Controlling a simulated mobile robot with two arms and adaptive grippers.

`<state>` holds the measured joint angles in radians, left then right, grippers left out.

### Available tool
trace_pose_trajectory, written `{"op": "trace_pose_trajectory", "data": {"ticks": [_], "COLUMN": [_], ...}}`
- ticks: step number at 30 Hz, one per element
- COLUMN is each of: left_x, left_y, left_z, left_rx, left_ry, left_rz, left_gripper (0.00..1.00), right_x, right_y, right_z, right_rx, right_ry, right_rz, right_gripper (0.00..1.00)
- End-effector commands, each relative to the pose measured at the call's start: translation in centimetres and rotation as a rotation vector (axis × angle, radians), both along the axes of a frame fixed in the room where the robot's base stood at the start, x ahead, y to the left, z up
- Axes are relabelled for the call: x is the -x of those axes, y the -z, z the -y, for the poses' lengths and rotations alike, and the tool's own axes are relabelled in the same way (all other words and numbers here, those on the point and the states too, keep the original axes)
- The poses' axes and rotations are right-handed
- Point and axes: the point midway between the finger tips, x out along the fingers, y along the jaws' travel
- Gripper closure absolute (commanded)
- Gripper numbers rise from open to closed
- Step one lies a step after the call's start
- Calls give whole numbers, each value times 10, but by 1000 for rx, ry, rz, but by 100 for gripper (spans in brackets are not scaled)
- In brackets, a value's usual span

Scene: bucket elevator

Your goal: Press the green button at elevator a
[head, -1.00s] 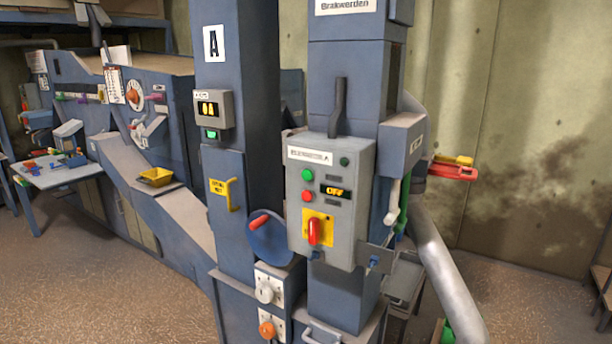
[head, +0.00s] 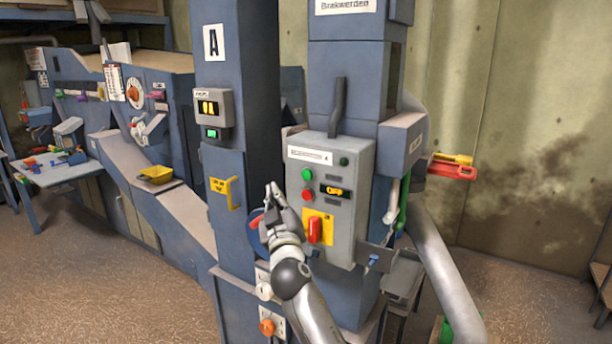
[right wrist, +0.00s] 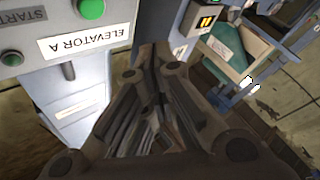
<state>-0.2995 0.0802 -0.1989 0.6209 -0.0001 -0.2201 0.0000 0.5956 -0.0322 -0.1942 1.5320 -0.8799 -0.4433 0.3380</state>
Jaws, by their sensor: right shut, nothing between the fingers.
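The grey control box (head: 338,200) of elevator A is mounted on a blue column. Its green button (head: 307,174) sits at the upper left of the panel, above a red button (head: 307,195). In the right wrist view the green button (right wrist: 91,9) is at the top edge, near labels reading START and ELEVATOR A. My right gripper (head: 273,189) is shut and empty, pointing up. In the head view its tips appear left of and slightly below the green button, apart from it. The fingers also show in the right wrist view (right wrist: 157,55). My left gripper is out of view.
A red rotary switch (head: 314,230) on a yellow plate is low on the box. A smaller dark green light (head: 344,161) is at its upper right. The column marked A (head: 211,43) carries a small display box (head: 212,108). A grey pipe (head: 445,270) runs at right.

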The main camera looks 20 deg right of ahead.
Motion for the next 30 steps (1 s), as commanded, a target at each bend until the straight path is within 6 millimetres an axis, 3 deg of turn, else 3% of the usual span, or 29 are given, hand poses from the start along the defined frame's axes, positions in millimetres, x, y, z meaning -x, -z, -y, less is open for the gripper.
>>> {"op": "trace_pose_trajectory", "data": {"ticks": [4, 17, 30], "left_x": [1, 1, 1], "left_y": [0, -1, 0], "left_z": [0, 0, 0], "left_rx": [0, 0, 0], "left_ry": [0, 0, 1], "left_rz": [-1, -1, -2], "left_gripper": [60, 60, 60], "right_x": [3, 0, -35], "right_y": [-17, -17, -17], "right_z": [1, 4, 49], "right_rx": [0, 2, 2], "right_ry": [6, 6, 8], "right_rz": [29, 30, 30], "right_gripper": [100, 100, 100]}}
